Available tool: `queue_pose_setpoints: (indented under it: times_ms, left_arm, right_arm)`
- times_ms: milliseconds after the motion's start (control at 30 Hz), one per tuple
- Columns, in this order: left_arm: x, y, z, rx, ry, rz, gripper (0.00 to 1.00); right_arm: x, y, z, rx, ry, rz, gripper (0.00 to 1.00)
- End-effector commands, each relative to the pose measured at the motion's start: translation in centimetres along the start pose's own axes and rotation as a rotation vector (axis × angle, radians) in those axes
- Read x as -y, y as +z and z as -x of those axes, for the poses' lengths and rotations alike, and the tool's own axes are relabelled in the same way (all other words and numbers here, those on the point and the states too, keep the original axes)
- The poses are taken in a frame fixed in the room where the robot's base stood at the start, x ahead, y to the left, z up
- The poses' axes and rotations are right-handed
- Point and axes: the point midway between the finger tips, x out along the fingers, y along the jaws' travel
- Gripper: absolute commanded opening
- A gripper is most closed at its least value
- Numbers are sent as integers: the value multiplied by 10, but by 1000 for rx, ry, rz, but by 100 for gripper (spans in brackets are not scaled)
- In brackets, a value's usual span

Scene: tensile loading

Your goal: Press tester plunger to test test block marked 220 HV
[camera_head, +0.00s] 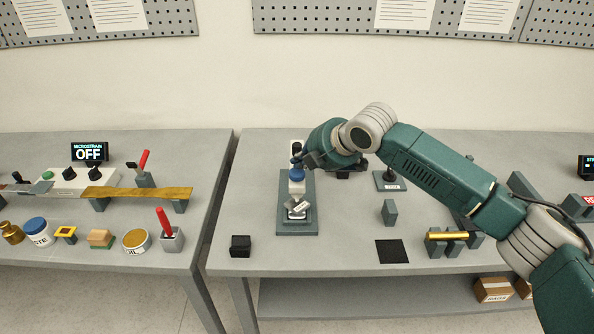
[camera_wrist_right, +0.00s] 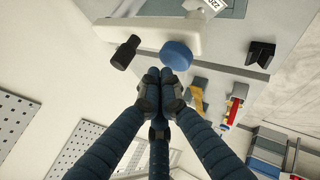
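The hardness tester (camera_head: 312,215) stands on the right-hand table, with a white body and a blue plunger cap (camera_head: 296,174). A silvery test block (camera_head: 297,206) sits at its foot below the plunger. In the right wrist view, a block's label (camera_wrist_right: 211,6) reads "220" at the top edge. My right gripper (camera_head: 300,162) is just above and behind the plunger. In the right wrist view its fingertips (camera_wrist_right: 160,76) are together and empty, close to the blue cap (camera_wrist_right: 176,55); I cannot tell whether they touch it. My left gripper is not in view.
A black block (camera_head: 240,246) and a black square pad (camera_head: 391,251) lie near the front edge. A grey block (camera_head: 389,212) and a gold bar on supports (camera_head: 447,237) stand to the right. A gap separates the left table, which holds a MICROSTRAIN display (camera_head: 90,152).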

Motion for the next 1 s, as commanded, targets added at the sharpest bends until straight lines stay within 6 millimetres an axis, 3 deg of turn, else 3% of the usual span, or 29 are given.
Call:
queue_pose_setpoints:
  times_ms: [1000]
  left_arm:
    - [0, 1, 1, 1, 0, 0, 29]
  right_arm:
    - [7, 3, -7, 0, 0, 0, 0]
